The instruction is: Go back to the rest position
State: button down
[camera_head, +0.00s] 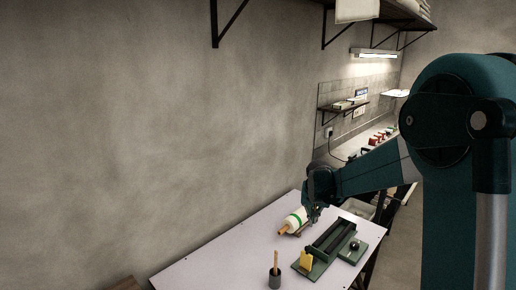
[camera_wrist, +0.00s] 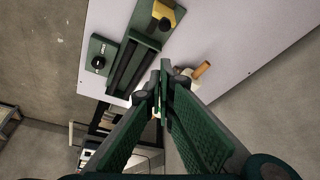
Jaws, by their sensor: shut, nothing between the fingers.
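My gripper (camera_head: 314,212) hangs at the end of my teal arm over the far right part of the table, beside the white roll. In the wrist view my gripper (camera_wrist: 165,78) has its two green fingers closed together with nothing between them. The white roll (camera_head: 293,220) has a green band and an orange-brown end, and lies on the pale table (camera_head: 222,262). In the wrist view the fingers hide most of the roll; its orange end (camera_wrist: 202,69) shows to the right of the tips. I cannot tell the height of the fingertips above the table.
A green device with a long dark trough (camera_head: 333,239) lies right of the roll, with a yellow piece (camera_head: 306,261) at its near end and a green block with a black knob (camera_head: 354,247) beside it. A dark cup with a stick (camera_head: 275,277) stands nearer. The table's left part is clear.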

jog(key=s+a+r+n+t, duration=0.1)
jog(key=s+r, duration=0.6)
jog(key=s, duration=0.4)
jog(key=s+a+r+n+t, duration=0.1)
jog(key=s+r, duration=0.6)
jog(key=s, duration=0.4)
jog(key=s+a+f+n+t+y, duration=0.1)
jog(key=s+f, duration=0.1)
jog(key=s, duration=2.2)
jog(key=shift+s+a+f, duration=0.2)
jog(key=shift+s+f, duration=0.1)
